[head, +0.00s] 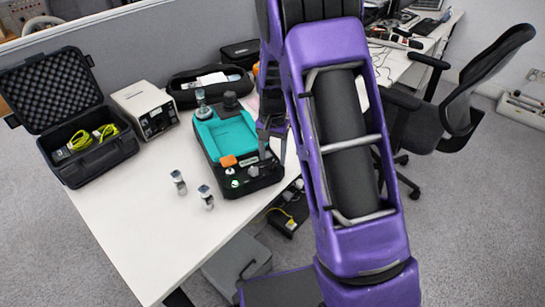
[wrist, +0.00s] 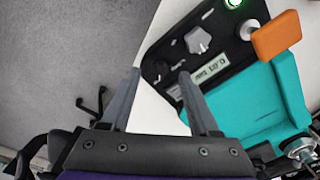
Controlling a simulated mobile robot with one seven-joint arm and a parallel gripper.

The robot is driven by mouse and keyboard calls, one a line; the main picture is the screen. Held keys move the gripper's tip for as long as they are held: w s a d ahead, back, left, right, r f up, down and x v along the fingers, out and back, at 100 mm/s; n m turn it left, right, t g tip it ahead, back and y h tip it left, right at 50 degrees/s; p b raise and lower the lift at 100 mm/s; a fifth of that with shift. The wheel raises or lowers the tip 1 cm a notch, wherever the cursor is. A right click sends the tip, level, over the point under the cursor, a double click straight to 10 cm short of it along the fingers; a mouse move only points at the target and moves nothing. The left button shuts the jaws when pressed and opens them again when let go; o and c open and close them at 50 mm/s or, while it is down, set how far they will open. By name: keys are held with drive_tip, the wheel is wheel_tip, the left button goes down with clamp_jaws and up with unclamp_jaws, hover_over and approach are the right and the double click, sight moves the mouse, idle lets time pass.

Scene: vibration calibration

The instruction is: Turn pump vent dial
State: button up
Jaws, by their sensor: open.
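The pump (head: 213,162) is a black unit with a teal recessed top, on the white table. In the wrist view its black control panel (wrist: 222,62) carries a grey pointer knob (wrist: 198,40), which looks like the vent dial. My gripper (head: 273,152) is open and empty over the right side of the pump. Contact cannot be told.
An orange block (wrist: 277,36) and a green-lit button (wrist: 233,2) are on the pump. Two small metal cylinders (head: 179,182) (head: 206,197) stand in front of it. An open black case (head: 100,157) and a white box (head: 146,108) stand left. The table front is clear.

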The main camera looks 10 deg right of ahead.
sight(272, 161)
wheel_tip(272, 161, up, 16)
drive_tip(key=p, duration=0.1)
drive_tip(key=shift+p, duration=0.4)
